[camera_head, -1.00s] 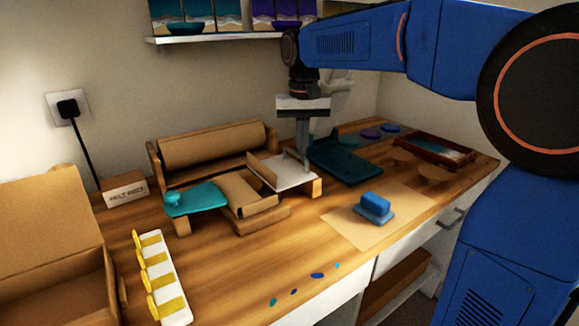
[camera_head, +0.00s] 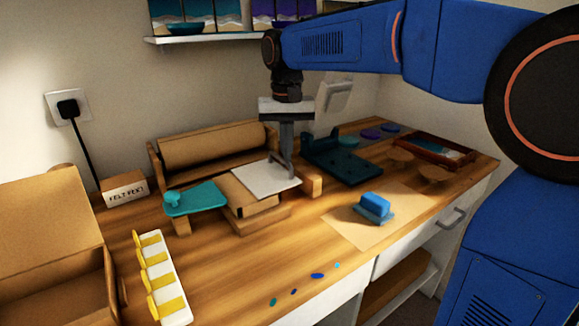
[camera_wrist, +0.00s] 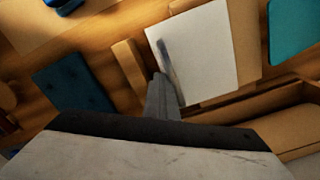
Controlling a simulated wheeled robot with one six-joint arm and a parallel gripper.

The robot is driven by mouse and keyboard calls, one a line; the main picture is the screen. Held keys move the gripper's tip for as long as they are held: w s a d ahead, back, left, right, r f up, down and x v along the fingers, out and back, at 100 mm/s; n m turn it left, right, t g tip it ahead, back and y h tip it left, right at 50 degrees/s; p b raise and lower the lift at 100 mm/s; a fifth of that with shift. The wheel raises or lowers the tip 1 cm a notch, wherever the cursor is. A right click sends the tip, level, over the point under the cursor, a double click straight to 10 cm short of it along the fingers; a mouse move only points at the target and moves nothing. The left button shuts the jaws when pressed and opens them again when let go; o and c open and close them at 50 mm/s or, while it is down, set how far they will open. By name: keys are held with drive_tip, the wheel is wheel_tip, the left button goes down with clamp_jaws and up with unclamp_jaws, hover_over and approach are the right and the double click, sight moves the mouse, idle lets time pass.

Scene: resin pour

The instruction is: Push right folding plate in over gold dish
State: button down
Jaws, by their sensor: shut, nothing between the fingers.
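The right folding plate, a pale grey-white flat plate (camera_head: 262,182), lies over the right part of a tan padded block (camera_head: 233,196) on a low wooden stand. In the wrist view the white plate (camera_wrist: 205,55) fills the upper middle. My gripper (camera_head: 289,176) is shut and empty, its tips down at the plate's right edge; in the wrist view the fingers (camera_wrist: 164,95) are beside that edge. Contact cannot be told for certain. A teal plate (camera_head: 200,199) with a knob stands out to the left. I cannot make out a gold dish.
A wooden end block (camera_head: 312,183) stands just right of the plate. A dark green tray (camera_head: 345,165) lies beyond. A blue block (camera_head: 374,205) sits on brown paper (camera_head: 345,233). A white strip with yellow clips (camera_head: 163,285) and an open carton (camera_head: 55,235) are left.

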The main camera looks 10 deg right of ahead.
idle(0.3)
drive_tip(key=shift+w+d, duration=1.75)
drive_tip(key=shift+d, duration=2.4)
wheel_tip(320, 180, up, 10)
